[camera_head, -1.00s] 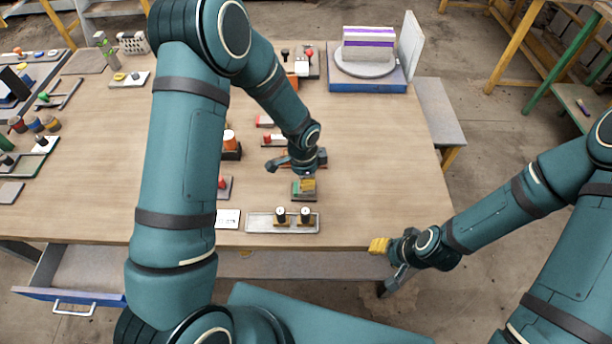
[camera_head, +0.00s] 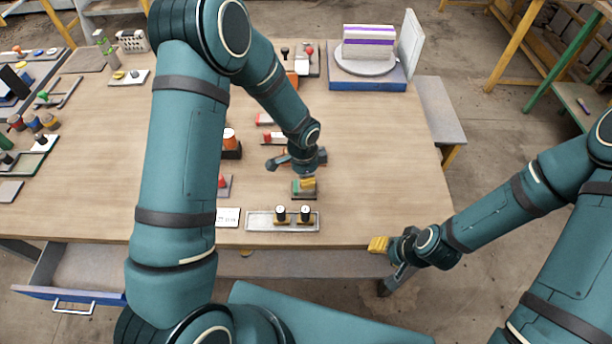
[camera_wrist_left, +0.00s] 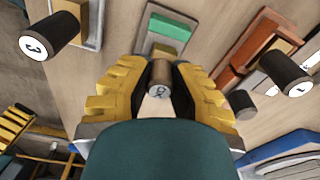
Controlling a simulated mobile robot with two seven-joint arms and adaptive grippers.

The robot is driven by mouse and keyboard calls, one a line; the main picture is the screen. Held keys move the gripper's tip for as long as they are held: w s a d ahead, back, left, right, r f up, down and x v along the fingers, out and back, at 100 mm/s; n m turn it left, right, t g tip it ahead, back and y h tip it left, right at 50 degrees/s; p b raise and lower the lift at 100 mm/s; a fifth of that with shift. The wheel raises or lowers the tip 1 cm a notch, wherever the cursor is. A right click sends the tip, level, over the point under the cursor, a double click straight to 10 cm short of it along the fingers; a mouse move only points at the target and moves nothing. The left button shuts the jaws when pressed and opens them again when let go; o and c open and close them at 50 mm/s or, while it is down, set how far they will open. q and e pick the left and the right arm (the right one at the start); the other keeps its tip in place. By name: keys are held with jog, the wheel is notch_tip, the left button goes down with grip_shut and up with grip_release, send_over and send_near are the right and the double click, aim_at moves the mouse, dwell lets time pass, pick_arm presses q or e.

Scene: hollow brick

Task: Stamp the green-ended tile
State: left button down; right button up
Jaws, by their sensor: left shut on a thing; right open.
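My left gripper (camera_wrist_left: 158,88) is shut on a stamp (camera_wrist_left: 160,76) with a dark round handle and a marked pale top. The stamp's brass-coloured base shows just beyond the handle. It is over or beside a green-topped piece (camera_wrist_left: 166,32) in a pale-edged holder; I cannot tell whether they touch. In the head view the left gripper (camera_head: 308,182) covers part of this green piece (camera_head: 296,187). I cannot tell whether it is the tile or a pad. My right gripper (camera_head: 380,262) is open and empty off the table's front edge.
A pale tray (camera_head: 262,223) with two dark-handled stamps stands in front of the left gripper. A white card (camera_head: 228,217) lies left of it. Red-topped items stand behind. A blue-based turntable (camera_head: 366,80) is at the back right. The table's right side is clear.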

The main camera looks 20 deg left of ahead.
pick_arm(q)
jog(key=shift+f+b, duration=0.4)
jog(key=shift+b, duration=0.05)
dwell(1.6)
jog(key=shift+r+p, duration=2.25)
jog(key=shift+r, duration=1.35)
